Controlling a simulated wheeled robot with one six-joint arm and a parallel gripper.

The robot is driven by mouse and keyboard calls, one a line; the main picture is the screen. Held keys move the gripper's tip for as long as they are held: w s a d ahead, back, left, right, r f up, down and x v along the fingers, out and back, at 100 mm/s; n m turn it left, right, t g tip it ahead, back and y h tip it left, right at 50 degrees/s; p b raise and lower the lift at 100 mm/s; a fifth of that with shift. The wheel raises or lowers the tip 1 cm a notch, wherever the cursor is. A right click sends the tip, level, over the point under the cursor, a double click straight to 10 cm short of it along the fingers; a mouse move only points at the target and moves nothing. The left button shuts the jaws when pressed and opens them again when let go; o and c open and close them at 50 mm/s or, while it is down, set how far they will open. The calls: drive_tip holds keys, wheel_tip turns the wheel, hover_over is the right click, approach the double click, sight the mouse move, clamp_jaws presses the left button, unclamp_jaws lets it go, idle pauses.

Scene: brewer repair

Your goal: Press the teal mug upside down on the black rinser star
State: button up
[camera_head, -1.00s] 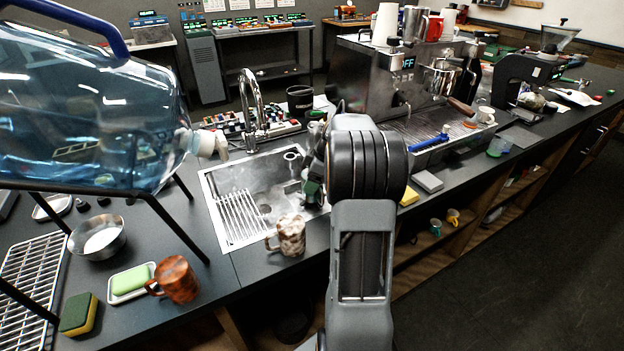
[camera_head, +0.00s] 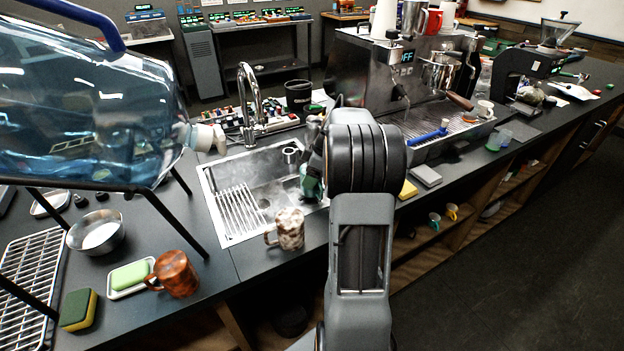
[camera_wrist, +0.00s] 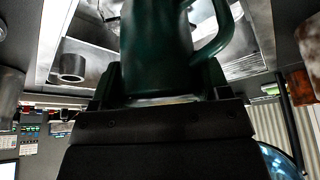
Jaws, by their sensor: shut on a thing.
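The teal mug (camera_wrist: 160,50) fills the upper middle of the wrist view, its handle (camera_wrist: 212,30) to the right. My gripper (camera_wrist: 160,88) is shut on it, one finger on each side. The mug's opening is not visible to me. In the head view a part of the teal mug (camera_head: 311,184) shows over the right side of the sink, beside my arm; the gripper is mostly hidden there. I cannot make out the black rinser star; my arm and the mug cover part of that area.
The sink (camera_head: 222,233) has a ribbed rack and a round metal fitting (camera_head: 291,153); a tall faucet (camera_head: 247,95) stands behind. A brown-white mug (camera_head: 290,229) sits at its front edge. A big water jug (camera_head: 90,110) is left, the espresso machine (camera_head: 350,75) right.

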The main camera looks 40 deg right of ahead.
idle(0.6)
drive_tip(key=shift+r+p, duration=0.9)
drive_tip(key=shift+r, duration=0.6)
drive_tip(key=shift+r, duration=0.15)
idle(0.6)
drive_tip(key=shift+r+p, duration=1.7)
drive_tip(key=shift+r, duration=1.2)
